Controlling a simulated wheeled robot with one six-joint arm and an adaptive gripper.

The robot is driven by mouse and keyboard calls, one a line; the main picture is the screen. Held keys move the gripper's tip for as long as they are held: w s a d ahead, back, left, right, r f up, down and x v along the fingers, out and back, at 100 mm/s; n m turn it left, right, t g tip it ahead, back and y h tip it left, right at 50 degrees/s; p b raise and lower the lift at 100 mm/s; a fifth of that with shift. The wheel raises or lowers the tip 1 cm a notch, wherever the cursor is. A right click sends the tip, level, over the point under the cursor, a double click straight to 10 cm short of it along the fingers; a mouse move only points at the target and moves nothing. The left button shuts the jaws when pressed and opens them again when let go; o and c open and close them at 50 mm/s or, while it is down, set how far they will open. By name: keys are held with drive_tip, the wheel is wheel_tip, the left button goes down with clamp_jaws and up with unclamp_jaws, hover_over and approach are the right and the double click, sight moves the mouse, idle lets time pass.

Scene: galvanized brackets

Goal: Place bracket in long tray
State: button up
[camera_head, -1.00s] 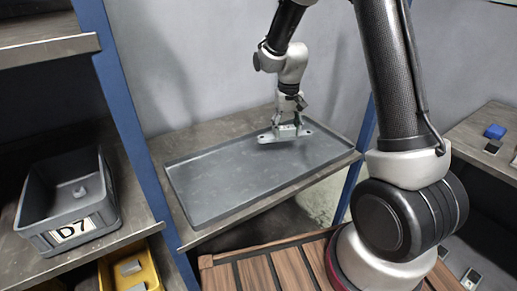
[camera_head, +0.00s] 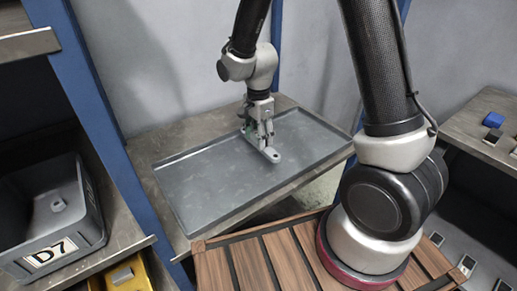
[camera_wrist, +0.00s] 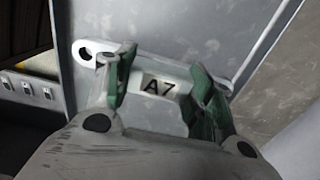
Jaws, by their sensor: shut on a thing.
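The grey metal bracket (camera_head: 271,155) is held in my gripper (camera_head: 262,141), over the inside of the long grey tray (camera_head: 205,191). In the wrist view, the bracket (camera_wrist: 92,51) lies across between the green-edged fingers (camera_wrist: 160,88), with a rounded, holed end sticking out at left. The tray (camera_wrist: 215,30) fills much of the background there. I cannot tell whether the bracket touches the tray floor. The fingers hide part of the bracket.
The tray stands on a grey shelf (camera_head: 160,148) between blue posts (camera_head: 100,100). A grey bin marked D7 (camera_head: 50,257) stands at left, above a yellow bin (camera_head: 128,275). A blue block (camera_head: 493,119) lies on the right shelf. The rest of the tray is empty.

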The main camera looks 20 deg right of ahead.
drive_tip(key=shift+f, duration=2.3)
drive_tip(key=o, duration=1.3)
drive_tip(key=shift+f, duration=0.1)
drive_tip(key=shift+o, duration=0.2)
wheel_tip(320, 180, up, 12)
drive_tip(key=shift+r, duration=0.25)
drive_tip(key=s+d+r+n+t, duration=0.2)
drive_tip(key=s+d+r+n, duration=0.5)
drive_tip(key=s, duration=0.3)
drive_tip(key=s+d+r+n+t, duration=0.2)
drive_tip(key=s+d+r+n, duration=0.5)
drive_tip(key=s, duration=0.4)
wheel_tip(320, 180, up, 3)
drive_tip(key=shift+d+f, duration=0.1)
drive_tip(key=shift+d, duration=0.65)
